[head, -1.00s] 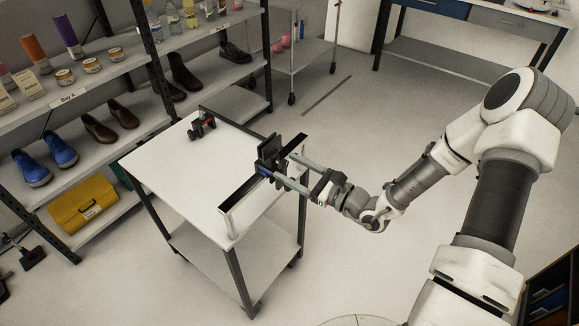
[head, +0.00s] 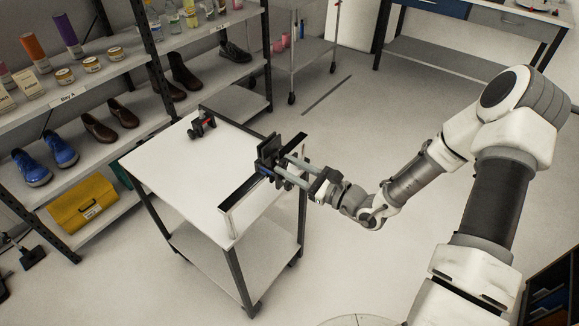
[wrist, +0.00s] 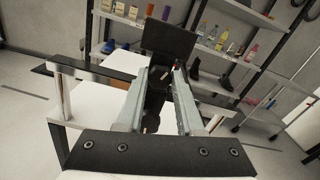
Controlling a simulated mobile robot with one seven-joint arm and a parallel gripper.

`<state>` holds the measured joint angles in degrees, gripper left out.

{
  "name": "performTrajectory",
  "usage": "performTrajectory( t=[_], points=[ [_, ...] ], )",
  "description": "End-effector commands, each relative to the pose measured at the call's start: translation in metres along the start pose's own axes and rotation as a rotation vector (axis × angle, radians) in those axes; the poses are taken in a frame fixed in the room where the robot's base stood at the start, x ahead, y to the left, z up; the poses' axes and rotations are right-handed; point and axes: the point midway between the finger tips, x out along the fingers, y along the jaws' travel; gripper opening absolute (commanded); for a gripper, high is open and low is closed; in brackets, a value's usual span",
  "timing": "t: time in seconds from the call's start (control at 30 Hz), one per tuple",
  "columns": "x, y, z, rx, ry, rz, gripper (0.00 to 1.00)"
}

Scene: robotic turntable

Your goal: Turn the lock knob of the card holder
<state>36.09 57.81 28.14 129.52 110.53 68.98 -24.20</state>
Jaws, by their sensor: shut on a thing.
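The card holder (head: 266,152) is a black device with an upright dark plate, mounted on a long rail at the cart's right edge. In the wrist view its dark plate (wrist: 168,40) stands beyond my fingertips. My gripper (head: 277,168) reaches in from the right, its two long grey fingers at the card holder. In the wrist view my gripper (wrist: 163,76) is shut on a small dark part between the fingertips, apparently the lock knob (wrist: 158,77). The knob's outline and turn angle are hard to make out.
The rail (head: 240,192) runs along the white-topped cart (head: 175,165). A small black and red device (head: 202,124) stands at the cart's back corner. A shelf (head: 130,60) with shoes and bottles stands behind on the left.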

Motion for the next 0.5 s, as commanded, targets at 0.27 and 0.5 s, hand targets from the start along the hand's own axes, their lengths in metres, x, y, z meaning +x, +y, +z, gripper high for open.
performTrajectory(
  t=[0.27,0.5],
  points=[
    [0.0003,0.0003,-0.0022,-0.204,0.0,0.0,0.0],
    [0.0,-0.0002,-0.0007,-0.232,0.001,-0.001,0.0]
  ],
)
